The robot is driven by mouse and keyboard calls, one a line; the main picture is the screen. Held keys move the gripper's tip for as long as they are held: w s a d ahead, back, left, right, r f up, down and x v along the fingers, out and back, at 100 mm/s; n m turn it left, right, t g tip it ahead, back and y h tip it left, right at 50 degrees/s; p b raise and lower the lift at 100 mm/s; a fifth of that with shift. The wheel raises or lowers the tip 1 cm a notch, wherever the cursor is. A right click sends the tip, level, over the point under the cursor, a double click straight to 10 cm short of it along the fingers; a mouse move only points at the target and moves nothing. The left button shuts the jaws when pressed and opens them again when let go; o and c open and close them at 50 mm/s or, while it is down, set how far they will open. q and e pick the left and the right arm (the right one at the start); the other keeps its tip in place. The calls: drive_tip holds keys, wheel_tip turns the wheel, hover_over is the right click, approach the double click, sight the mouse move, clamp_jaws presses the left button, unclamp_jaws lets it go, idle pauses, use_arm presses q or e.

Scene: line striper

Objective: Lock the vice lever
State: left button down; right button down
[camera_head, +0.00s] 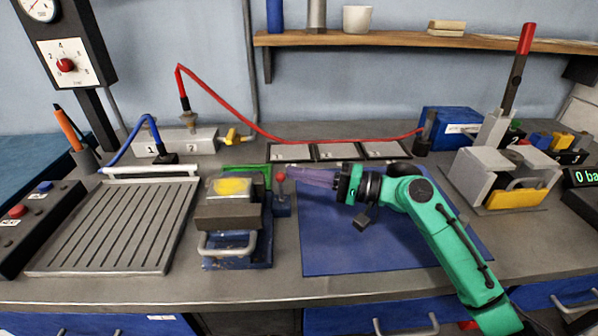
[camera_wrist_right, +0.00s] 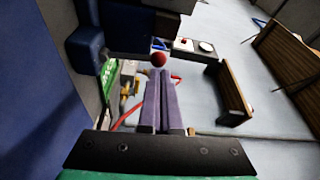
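The vice (camera_head: 228,218) stands left of the middle of the bench, a grey block on a blue base with a yellow round piece on top. At its right side is a small blue block (camera_head: 282,206) with a lever ending in a red ball knob (camera_head: 280,174). The knob also shows in the right wrist view (camera_wrist_right: 158,60), just beyond the fingertips. My right gripper (camera_head: 287,177) has purple fingers pointing left at the knob. The fingers lie together with nothing between them. Whether the tips touch the knob cannot be told. My left gripper is out of view.
A blue mat (camera_head: 340,245) lies under my right arm. A ribbed tray (camera_head: 115,225) is left of the vice. A red hose (camera_head: 225,100) arches behind. A device with a tall red-tipped lever (camera_head: 520,65) stands at the right.

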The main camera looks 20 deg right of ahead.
drive_tip(key=shift+s+a+f+b, duration=0.15)
drive_tip(key=shift+s+b, duration=0.25)
drive_tip(key=shift+s+a+f+b, duration=0.1)
drive_tip(key=shift+s+f+b, duration=0.05)
drive_tip(key=shift+s+b, duration=0.25)
drive_tip(key=shift+r, duration=0.15)
drive_tip(key=shift+d, duration=0.25)
drive_tip(key=b+v, duration=0.2)
drive_tip(key=v, duration=0.4)
drive_tip(key=shift+s, duration=0.1)
drive_tip(key=shift+s+d, duration=0.25)
drive_tip(key=shift+d, duration=0.1)
